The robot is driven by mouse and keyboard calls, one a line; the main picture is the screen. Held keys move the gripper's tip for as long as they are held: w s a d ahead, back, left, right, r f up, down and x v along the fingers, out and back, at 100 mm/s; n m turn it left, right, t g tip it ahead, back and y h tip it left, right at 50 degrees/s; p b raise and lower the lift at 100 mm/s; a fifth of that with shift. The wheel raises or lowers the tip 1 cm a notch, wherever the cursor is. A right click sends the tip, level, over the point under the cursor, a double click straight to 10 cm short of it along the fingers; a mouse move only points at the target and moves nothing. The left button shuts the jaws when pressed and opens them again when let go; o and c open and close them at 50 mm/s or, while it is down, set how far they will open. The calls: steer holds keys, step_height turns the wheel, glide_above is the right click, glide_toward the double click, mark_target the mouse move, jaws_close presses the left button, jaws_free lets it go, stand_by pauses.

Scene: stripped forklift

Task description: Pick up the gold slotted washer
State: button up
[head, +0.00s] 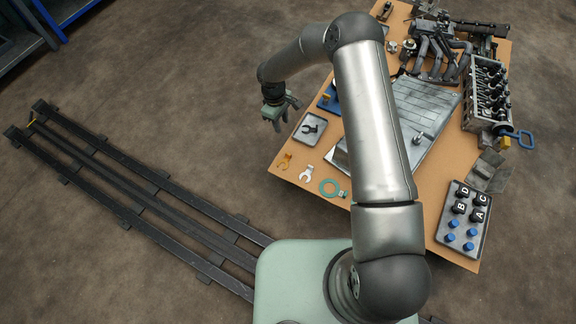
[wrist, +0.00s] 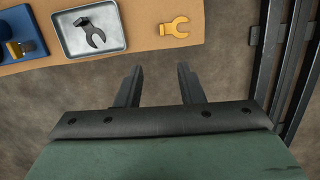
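The gold slotted washer (head: 285,161) lies flat on the tan table near its left edge. My gripper (head: 284,112) hangs just off the table's left side, above the floor. In the wrist view my gripper (wrist: 158,75) has its two fingers apart with nothing between them. The washer is ahead of the fingertips and untouched.
A metal tray (wrist: 67,42) with a dark slotted piece (head: 310,128) sits beside the washer. Dark rails (head: 150,185) run along the floor.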

steer(key=b, duration=0.4)
glide_above(288, 154)
steer(key=w, duration=0.1)
steer(key=f, duration=0.8)
steer(key=a+f, duration=0.1)
steer(key=f, duration=0.3)
steer(key=f+b, duration=0.1)
steer(key=f, duration=0.2)
steer(key=d+f+b, duration=0.1)
steer(key=f, duration=0.1)
steer(key=shift+s+f+b, duration=0.15)
steer(key=shift+s+b, duration=0.15)
steer(key=shift+s, duration=0.1)
jaws_close()
